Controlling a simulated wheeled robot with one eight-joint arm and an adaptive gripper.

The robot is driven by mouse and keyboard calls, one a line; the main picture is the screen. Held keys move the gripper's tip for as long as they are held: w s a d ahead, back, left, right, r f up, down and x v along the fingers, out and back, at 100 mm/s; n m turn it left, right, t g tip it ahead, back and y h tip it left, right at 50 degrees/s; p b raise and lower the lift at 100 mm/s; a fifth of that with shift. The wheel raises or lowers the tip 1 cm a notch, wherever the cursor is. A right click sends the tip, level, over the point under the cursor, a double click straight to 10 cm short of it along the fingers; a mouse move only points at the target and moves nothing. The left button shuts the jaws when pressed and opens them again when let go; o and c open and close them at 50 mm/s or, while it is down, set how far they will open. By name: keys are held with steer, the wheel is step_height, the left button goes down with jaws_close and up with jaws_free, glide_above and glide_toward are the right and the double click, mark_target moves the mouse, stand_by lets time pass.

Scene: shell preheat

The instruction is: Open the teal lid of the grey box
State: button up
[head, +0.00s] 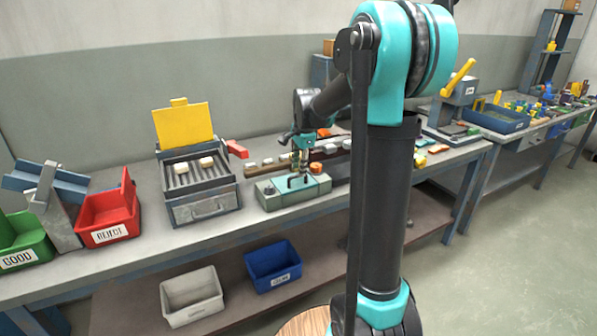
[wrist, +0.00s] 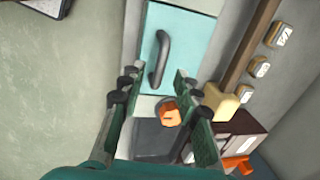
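The grey box (head: 290,201) stands on the bench in the head view, with its teal lid (head: 268,187) lying flat on top. A dark bar handle sits on the lid; the lid (wrist: 181,42) and the handle (wrist: 158,60) show clearly in the wrist view. My gripper (head: 299,161) is over the box, pointing down. In the wrist view my gripper (wrist: 156,74) is open, its two fingers apart with nothing held. The handle lies in line with the gap between the fingers. I cannot tell whether the fingertips are at handle height.
A small orange piece (wrist: 170,113) shows beside the lid in the wrist view. A row of small blocks (wrist: 260,67) lies along a brown rail. Left of the box stands a roller tray with a raised yellow flap (head: 184,124). A red bin (head: 108,213) is farther left.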

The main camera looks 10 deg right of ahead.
steer(key=shift+w+a+f, duration=0.1)
steer(key=shift+w+f, duration=0.1)
steer(key=shift+f, duration=0.9)
jaws_close()
